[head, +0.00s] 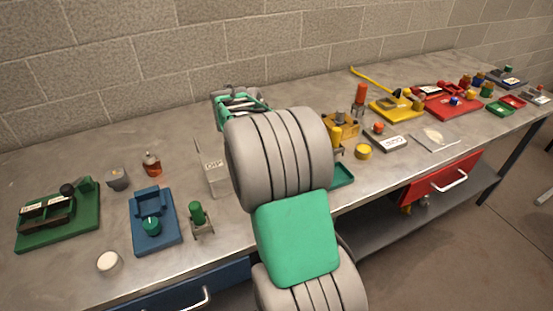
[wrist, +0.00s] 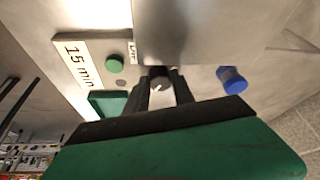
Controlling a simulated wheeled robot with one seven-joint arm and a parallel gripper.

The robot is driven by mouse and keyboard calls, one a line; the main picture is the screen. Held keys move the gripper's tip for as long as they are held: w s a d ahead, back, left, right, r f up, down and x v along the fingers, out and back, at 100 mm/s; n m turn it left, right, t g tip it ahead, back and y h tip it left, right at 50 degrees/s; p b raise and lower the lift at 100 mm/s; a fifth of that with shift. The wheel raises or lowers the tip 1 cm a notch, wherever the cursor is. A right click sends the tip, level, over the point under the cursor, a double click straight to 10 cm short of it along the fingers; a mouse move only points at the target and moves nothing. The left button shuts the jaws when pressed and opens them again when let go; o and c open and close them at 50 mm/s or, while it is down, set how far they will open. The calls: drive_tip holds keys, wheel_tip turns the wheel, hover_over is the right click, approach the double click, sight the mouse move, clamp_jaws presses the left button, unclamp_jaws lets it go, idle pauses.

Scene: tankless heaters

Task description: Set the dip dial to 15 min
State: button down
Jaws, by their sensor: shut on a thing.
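In the wrist view my gripper (wrist: 161,88) has its two dark fingers closed around a small round grey dial (wrist: 160,80) with a pale mark on its face. I take this to be the dip dial; which setting the mark points to cannot be told. A white plate reading "15 min" (wrist: 78,66) lies left of it, beside a green round button (wrist: 115,63). My arm hides the dial and my fingertips there.
A blue cylinder (wrist: 232,80) is right of the fingers in the wrist view. In the head view a blue fixture (head: 146,235), a green post on a stand (head: 197,214) and a green tray (head: 28,236) are at left. Red trays (head: 452,105) and small parts crowd the right.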

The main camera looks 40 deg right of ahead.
drive_tip(key=shift+m+g, duration=0.6)
drive_tip(key=shift+m, duration=1)
drive_tip(key=c, duration=1.1)
unclamp_jaws()
drive_tip(key=shift+o, duration=0.2)
drive_tip(key=p+v, duration=0.1)
drive_tip(key=v, duration=0.6)
drive_tip(key=shift+r, duration=0.4)
drive_tip(key=shift+w, duration=0.1)
